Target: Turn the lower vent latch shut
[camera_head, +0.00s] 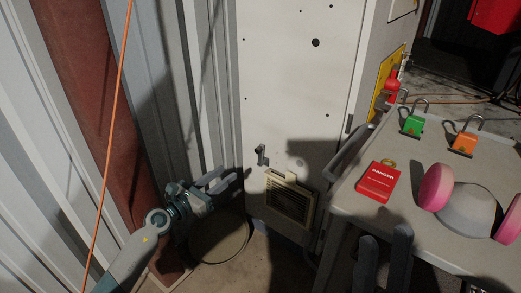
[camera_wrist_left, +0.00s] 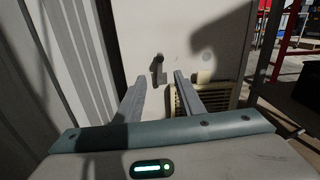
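A small dark grey latch (camera_head: 262,155) sits on the white cabinet door, just above and left of the beige vent (camera_head: 290,202). Its handle looks roughly upright. My left gripper (camera_head: 234,175) is open and empty, low and left of the latch. In the left wrist view the latch (camera_wrist_left: 157,68) shows between and beyond the two fingertips of my left gripper (camera_wrist_left: 159,77), with no visible contact. The vent (camera_wrist_left: 222,96) is partly hidden behind the right finger there. My right gripper (camera_head: 385,255) is dark, its two fingers apart with nothing between them, at the table's near edge.
A grey table (camera_head: 345,175) stands right of the cabinet (camera_head: 300,85). A round bin (camera_head: 219,240) stands below my left gripper. A corrugated wall is at left.

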